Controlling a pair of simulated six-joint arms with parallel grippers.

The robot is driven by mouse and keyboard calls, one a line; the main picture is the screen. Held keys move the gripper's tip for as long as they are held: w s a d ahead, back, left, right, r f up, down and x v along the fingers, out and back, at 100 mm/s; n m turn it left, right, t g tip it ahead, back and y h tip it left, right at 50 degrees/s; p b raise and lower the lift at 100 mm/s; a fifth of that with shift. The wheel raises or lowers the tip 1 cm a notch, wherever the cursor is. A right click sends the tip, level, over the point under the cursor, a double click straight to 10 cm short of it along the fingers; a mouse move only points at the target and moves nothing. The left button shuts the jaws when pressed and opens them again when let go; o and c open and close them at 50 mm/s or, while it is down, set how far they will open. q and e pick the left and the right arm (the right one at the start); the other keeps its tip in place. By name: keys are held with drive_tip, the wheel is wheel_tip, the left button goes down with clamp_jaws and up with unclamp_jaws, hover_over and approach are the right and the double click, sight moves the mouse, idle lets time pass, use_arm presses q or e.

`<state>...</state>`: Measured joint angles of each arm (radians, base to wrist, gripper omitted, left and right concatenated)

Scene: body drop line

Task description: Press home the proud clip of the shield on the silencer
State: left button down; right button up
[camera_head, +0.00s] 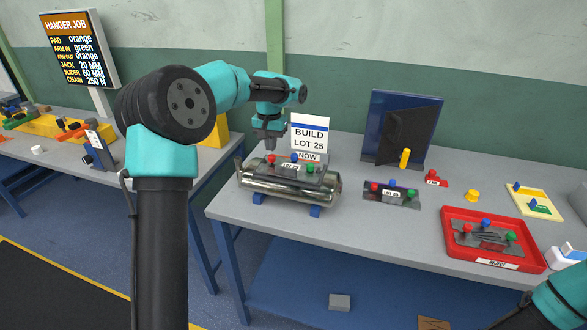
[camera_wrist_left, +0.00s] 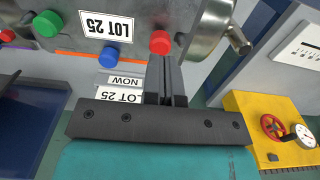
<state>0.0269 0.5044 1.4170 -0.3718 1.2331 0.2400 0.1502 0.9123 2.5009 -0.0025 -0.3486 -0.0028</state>
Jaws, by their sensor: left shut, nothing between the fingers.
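The silencer (camera_head: 262,184) is a shiny metal cylinder lying on blue supports on the grey bench. On top sits the grey shield (camera_head: 300,174) with a LOT 25 label and red (camera_head: 271,159), blue (camera_head: 294,157) and green (camera_head: 310,168) clips. My left gripper (camera_head: 269,147) points down just above the red clip. In the left wrist view its shut, empty fingers (camera_wrist_left: 167,62) end right by the red clip (camera_wrist_left: 160,42); I cannot tell whether they touch. The blue clip (camera_wrist_left: 108,58) and green clip (camera_wrist_left: 47,23) stand apart from them. Which clip stands proud is unclear.
A BUILD LOT 25 sign (camera_head: 310,132) stands close behind the silencer. To the right are a loose LOT 20 shield (camera_head: 408,200), a dark blue stand (camera_head: 420,108) and a red tray (camera_head: 452,252) with another shield. The front of the bench is clear.

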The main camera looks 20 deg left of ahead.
sight(272, 156)
use_arm(q)
drive_tip(key=shift+f, duration=1.6)
idle(1.0)
drive_tip(key=c, duration=1.8)
unclamp_jaws()
drive_tip(key=shift+c, duration=0.2)
drive_tip(key=o, duration=0.7)
drive_tip(key=shift+r, duration=0.1)
drive_tip(key=shift+r, duration=2.95)
